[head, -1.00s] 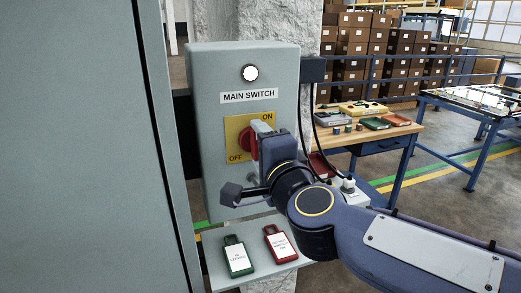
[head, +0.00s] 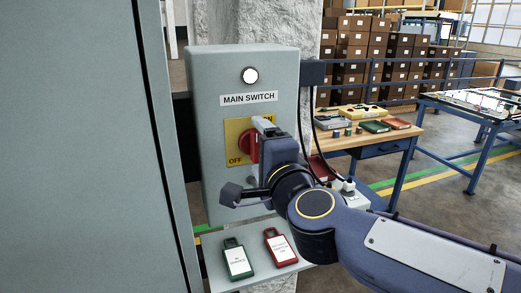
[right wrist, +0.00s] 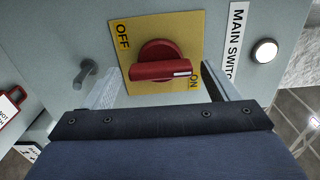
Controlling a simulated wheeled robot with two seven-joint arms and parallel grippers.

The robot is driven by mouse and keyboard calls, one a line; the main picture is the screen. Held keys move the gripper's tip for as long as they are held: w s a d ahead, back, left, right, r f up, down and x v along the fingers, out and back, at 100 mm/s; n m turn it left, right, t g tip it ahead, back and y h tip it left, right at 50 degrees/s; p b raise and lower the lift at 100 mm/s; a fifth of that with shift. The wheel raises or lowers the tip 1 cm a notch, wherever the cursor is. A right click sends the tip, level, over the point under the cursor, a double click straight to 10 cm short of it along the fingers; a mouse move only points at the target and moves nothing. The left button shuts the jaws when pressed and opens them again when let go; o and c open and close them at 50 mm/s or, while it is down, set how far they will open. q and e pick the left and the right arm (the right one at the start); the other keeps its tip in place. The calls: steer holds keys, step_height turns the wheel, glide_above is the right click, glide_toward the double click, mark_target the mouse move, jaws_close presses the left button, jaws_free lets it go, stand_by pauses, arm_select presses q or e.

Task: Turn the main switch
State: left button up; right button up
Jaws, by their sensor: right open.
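The main switch is a red rotary knob (right wrist: 160,62) on a yellow plate (right wrist: 155,30) marked OFF and ON. The plate sits on a grey box labelled MAIN SWITCH (head: 250,98). In the right wrist view the knob's white-marked end points right, to the side of the plate bearing ON. My right gripper (right wrist: 155,76) is open, with one finger on either side of the knob and a visible gap to each. In the head view the gripper (head: 262,124) covers part of the knob and of the ON marking. My left gripper is not in view.
A round white lamp (head: 249,75) is above the label. A grey peg (right wrist: 84,74) sticks out of the box. A tall cabinet (head: 75,150) stands at left, a workbench (head: 352,143) behind.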

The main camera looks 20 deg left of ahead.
steer(key=v, duration=0.7)
steer(key=shift+s+d, duration=0.2)
steer(key=shift+s, duration=0.15)
steer(key=s+d+f+n+g, duration=0.1)
steer(key=d+f+n+g, duration=0.2)
steer(key=d, duration=0.4)
steer(key=s+d+f+n, duration=0.1)
steer(key=d+f+n, duration=0.35)
steer(key=d, duration=0.25)
steer(key=s+d+f+n+g+h, duration=0.1)
steer(key=s+d+f+g+h, duration=0.2)
steer(key=s+d+f, duration=0.4)
steer(key=s+d+f+n+g+h, duration=0.1)
steer(key=s+d+f+g+h, duration=0.2)
steer(key=s+d+f, duration=0.4)
step_height(320, 180, down, 5)
steer(key=shift+d+f+p, duration=0.2)
steer(key=shift+d+p, duration=0.15)
steer(key=shift+d, duration=0.15)
